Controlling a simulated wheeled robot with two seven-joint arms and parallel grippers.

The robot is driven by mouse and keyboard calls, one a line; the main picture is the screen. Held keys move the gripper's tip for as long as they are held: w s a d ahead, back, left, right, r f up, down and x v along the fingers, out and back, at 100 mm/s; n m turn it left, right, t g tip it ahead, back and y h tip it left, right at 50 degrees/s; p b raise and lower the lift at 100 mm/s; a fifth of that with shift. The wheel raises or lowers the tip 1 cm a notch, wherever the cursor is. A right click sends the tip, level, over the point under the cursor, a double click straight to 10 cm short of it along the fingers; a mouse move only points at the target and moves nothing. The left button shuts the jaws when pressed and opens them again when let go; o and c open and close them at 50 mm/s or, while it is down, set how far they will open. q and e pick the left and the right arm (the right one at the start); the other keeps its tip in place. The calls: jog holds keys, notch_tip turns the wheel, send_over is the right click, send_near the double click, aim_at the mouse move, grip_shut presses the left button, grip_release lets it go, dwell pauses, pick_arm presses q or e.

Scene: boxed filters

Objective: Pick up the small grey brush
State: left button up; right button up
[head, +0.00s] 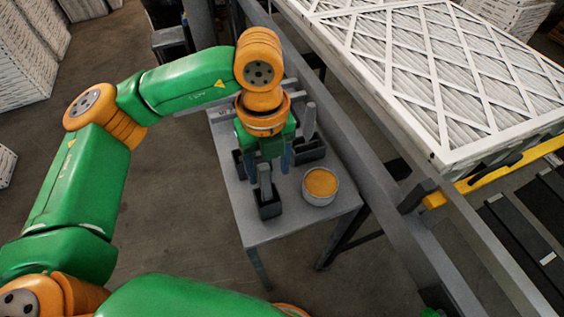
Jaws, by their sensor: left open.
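Grey upright handles stand in dark holders on a small grey table (285,228). One grey handle (265,182) rises from the near dark holder (269,208). Another grey handle (308,121) rises from a holder (311,151) further back on the right. The bristles are hidden, so I cannot tell which is the small brush. My left gripper (268,167) points down over the table, open, just above and behind the near holder. Its fingers are apart, and I cannot tell whether they touch a handle. My right gripper is not in view.
A round tin with orange-yellow contents (320,184) stands right of the near holder. A grey conveyor rail (375,150) runs close along the table's right side. A large white boxed filter (430,75) lies beyond it. The table's near edge is clear.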

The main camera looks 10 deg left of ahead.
aim_at(266, 187)
pick_arm(q)
jog(key=shift+a+f, duration=0.1)
jog(key=shift+f, duration=0.2)
jog(key=f+p, duration=0.2)
jog(key=f, duration=0.1)
jog(key=f+p, duration=0.1)
jog(key=f, duration=0.1)
jog(key=shift+s+a+f, duration=0.25)
jog(key=shift+s+a, duration=0.05)
jog(key=shift+a, duration=0.05)
jog(key=shift+w+f, duration=0.1)
jog(key=shift+f, duration=0.2)
jog(key=shift+w+d, duration=0.1)
jog(key=shift+c, duration=0.2)
grip_shut()
